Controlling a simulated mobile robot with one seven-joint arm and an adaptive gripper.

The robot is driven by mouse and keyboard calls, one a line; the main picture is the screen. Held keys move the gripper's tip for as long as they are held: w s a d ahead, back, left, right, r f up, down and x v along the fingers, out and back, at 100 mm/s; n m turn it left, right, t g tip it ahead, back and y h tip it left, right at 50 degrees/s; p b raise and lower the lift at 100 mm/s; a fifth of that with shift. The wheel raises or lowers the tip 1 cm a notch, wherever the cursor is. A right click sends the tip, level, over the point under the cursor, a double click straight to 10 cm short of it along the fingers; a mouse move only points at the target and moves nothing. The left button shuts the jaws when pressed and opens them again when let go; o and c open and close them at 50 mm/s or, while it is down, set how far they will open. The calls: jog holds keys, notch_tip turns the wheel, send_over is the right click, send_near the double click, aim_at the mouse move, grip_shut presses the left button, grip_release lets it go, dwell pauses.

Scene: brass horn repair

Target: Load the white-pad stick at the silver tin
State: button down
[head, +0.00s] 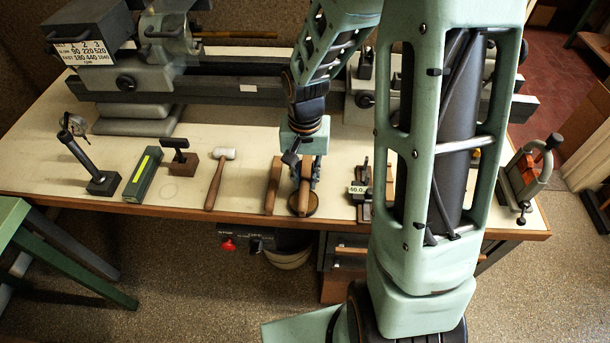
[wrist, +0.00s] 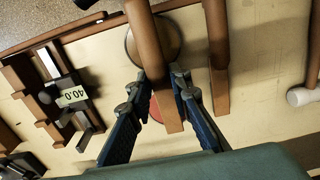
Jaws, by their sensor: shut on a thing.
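My gripper (wrist: 160,82) is shut on a wooden stick (wrist: 146,45), which it holds between its two fingers. The head view also shows my gripper (head: 304,178) and the held stick (head: 304,198) near the bench's front edge. A round tin with a silvery rim and brownish inside (wrist: 172,38) lies behind the stick in the wrist view. The tin (head: 316,206) also shows in the head view, partly covered by the stick. I cannot tell whether they touch. A second wooden stick (wrist: 217,45) is beside the gripper, also in the head view (head: 272,186). No white pad shows.
A red round thing (wrist: 156,112) is partly hidden behind the held stick. A wooden fixture marked 40.0 (wrist: 72,97) is on one side, and a mallet (head: 217,178) on the other. A lathe (head: 230,88) stands behind. Bare bench top lies around the mallet.

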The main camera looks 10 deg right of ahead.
jog(key=shift+s+f+b, duration=0.1)
jog(key=shift+f+b, duration=0.45)
dwell(2.0)
jog(key=shift+r+p, duration=2.65)
jog(key=shift+r, duration=0.95)
